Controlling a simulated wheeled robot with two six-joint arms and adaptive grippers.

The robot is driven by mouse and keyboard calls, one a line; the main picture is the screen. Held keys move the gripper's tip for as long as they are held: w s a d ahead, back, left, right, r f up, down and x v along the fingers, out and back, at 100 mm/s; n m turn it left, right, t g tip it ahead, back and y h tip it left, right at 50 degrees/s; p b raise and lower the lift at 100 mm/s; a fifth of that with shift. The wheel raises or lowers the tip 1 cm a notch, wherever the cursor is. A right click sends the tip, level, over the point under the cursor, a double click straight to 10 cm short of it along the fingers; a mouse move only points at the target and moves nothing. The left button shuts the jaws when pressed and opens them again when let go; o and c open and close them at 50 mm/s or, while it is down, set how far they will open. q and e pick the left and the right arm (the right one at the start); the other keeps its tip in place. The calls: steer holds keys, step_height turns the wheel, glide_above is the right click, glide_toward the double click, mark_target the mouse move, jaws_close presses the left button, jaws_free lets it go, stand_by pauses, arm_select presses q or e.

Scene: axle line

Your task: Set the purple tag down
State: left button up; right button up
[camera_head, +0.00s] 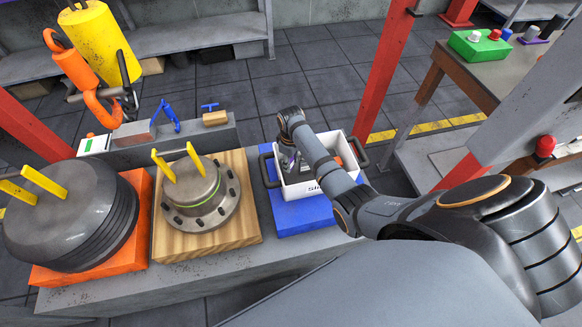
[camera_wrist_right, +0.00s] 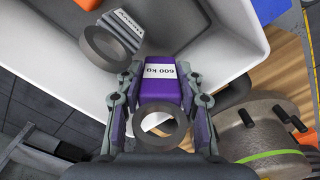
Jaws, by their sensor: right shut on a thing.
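The purple tag (camera_wrist_right: 163,90) is a small block with a white "600 KG" label and a grey ring at its near end. My right gripper (camera_wrist_right: 161,80) is shut on it, one finger on each side, in the right wrist view. The tag is over the white bin (camera_wrist_right: 226,75), close to the bin's wall. In the head view my right arm reaches over the white bin (camera_head: 305,190) and partly hides its inside, and the gripper (camera_head: 291,160) is small there. I cannot tell whether the tag touches the bin. My left gripper is not in view.
A grey tag (camera_wrist_right: 122,28) with a ring and an orange thing (camera_wrist_right: 88,3) lie in the bin. The bin stands on a blue pad (camera_head: 304,218). Left of it, a hub (camera_head: 197,195) with yellow handles sits on a wooden board (camera_head: 240,215).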

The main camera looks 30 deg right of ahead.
steer(key=shift+f+b, duration=0.3)
steer(key=shift+f, duration=1.45)
steer(key=o, duration=1.2)
steer(key=shift+f, duration=0.15)
steer(key=shift+o, duration=0.2)
step_height(320, 180, up, 12)
steer(key=shift+r+p, duration=0.2)
steer(key=shift+p, duration=0.8)
steer(key=shift+s+f, duration=0.1)
